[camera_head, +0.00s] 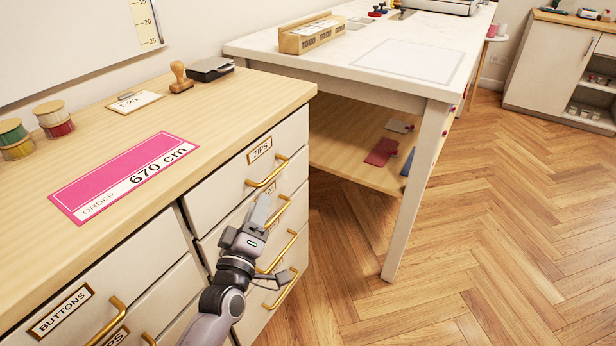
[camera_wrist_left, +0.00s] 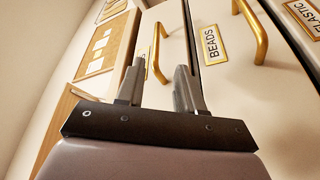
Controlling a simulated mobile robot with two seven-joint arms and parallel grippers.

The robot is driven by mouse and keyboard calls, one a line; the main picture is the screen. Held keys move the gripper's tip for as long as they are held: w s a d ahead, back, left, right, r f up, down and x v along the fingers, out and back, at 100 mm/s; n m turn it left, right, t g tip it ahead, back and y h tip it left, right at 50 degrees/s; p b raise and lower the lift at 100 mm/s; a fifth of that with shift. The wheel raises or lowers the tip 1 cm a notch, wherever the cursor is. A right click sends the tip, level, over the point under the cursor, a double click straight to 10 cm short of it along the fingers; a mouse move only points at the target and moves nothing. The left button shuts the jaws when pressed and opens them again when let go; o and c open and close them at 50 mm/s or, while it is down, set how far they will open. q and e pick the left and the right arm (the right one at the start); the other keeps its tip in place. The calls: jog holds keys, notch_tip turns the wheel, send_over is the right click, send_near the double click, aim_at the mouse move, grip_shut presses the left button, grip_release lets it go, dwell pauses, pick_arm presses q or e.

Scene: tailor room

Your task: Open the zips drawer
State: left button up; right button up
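The zips drawer (camera_head: 230,184) is the top drawer of the right column in the wooden-topped cabinet. It is shut, with a ZIPS label and a gold bar handle (camera_head: 266,178). My left gripper (camera_head: 264,208) is in front of this column, just below the zips handle in the head view. In the left wrist view, its two fingers (camera_wrist_left: 157,85) are apart with nothing between them. Beyond the fingertips, the handle (camera_wrist_left: 159,45) of the drawer beside BEADS shows in line with the gap, apart from the fingers. My right gripper is not in view.
The BEADS drawer handle (camera_wrist_left: 252,30) lies beside my gripper. A BUTTONS drawer (camera_head: 70,313) is at lower left. The cabinet top (camera_head: 120,100) carries a pink order card, spools and a stamp. A white table (camera_head: 365,45) stands behind. The floor at right is clear.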

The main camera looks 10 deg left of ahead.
aim_at(273, 176)
pick_arm(q)
jog(key=shift+n, duration=0.3)
jog(key=shift+w+d+r+b, duration=0.2)
jog(key=shift+w+r, duration=0.1)
jog(key=shift+w, duration=1.15)
jog(key=shift+w+d+r+b, duration=0.15)
jog(key=shift+w+r+b, duration=0.15)
jog(key=shift+w, duration=1.15)
jog(key=shift+w+d+r+b, duration=0.15)
jog(key=shift+w+r, duration=0.15)
jog(key=shift+w, duration=1.15)
jog(key=shift+c, duration=0.3)
grip_shut()
